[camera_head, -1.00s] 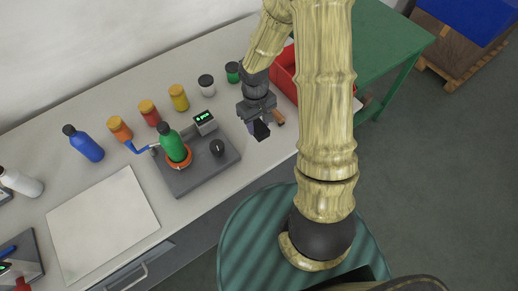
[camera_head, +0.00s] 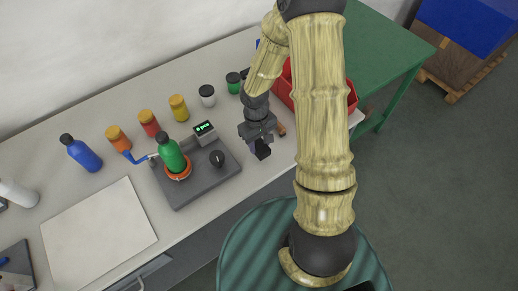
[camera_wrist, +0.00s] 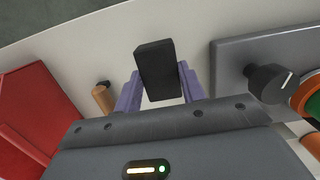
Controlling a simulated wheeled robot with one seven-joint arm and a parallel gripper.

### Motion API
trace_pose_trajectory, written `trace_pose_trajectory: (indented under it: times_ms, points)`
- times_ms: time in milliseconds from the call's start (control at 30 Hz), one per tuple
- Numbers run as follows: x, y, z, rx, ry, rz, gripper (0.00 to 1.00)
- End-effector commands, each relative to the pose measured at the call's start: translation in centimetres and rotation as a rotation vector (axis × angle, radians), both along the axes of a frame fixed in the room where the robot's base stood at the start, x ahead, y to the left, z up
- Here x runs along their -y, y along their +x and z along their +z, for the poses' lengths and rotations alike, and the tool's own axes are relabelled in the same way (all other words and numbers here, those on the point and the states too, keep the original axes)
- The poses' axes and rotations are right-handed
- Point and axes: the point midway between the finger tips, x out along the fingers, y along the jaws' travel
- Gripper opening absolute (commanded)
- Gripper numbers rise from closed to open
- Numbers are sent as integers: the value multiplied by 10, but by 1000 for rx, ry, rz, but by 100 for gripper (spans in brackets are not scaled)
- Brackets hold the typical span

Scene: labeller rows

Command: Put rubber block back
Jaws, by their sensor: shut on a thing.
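The rubber block (camera_wrist: 158,70) is a small black block held between the purple fingers of my gripper (camera_wrist: 160,85) in the wrist view. My gripper is shut on it. In the head view my gripper (camera_head: 260,147) and the block (camera_head: 263,152) are over the bench, to the right of the grey labeller base. I cannot tell how far above the bench top the block is.
The grey labeller (camera_head: 200,185) holds a green bottle (camera_head: 171,155); its black knob (camera_head: 217,158) stands near my gripper. A wooden-handled tool (camera_wrist: 102,98) and a red bin (camera_wrist: 40,110) are on the other side. Several bottles and jars line the back.

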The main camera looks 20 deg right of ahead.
Motion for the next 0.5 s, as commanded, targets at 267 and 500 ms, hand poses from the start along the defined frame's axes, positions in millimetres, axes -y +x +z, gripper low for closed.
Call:
trace_pose_trajectory:
  times_ms: [267,500]
  points:
    - [0,1,-1,2,0,0,0]
    - [0,0,-26,-3,-1,2,0]
